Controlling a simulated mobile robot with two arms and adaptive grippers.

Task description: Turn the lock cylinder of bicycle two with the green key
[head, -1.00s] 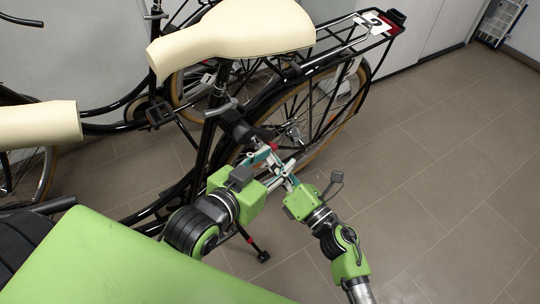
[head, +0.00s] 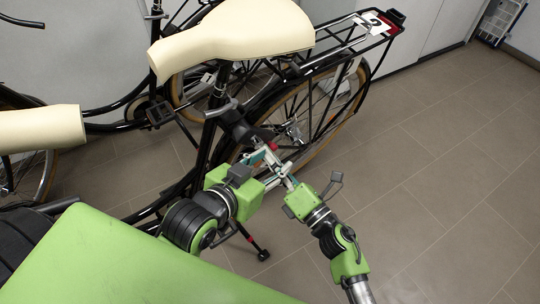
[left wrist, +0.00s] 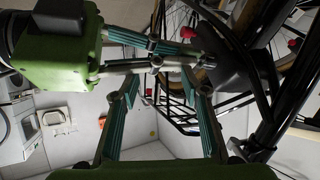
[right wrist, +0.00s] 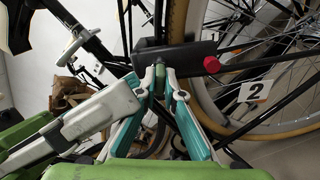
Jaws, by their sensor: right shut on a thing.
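Bicycle two (head: 290,68) carries a number 2 plate on its rear rack. Its black lock body (right wrist: 178,52), with a red knob (right wrist: 212,64), sits at the rear wheel; the knob also shows in the head view (head: 273,147). My right gripper (right wrist: 158,78) is shut, its fingertips at the underside of the lock body. A small dark-green piece shows between them, apparently the green key (right wrist: 159,78), mostly hidden by the fingers. My left gripper (left wrist: 161,82) is open and empty, its fingers apart just beside the right gripper's fingers. The lock cylinder is hidden.
A second bicycle (head: 122,112) stands behind on the left, with a cream saddle (head: 40,126) at the left edge. The tiled floor (head: 440,170) on the right is clear. A kickstand (head: 256,246) is just below my grippers.

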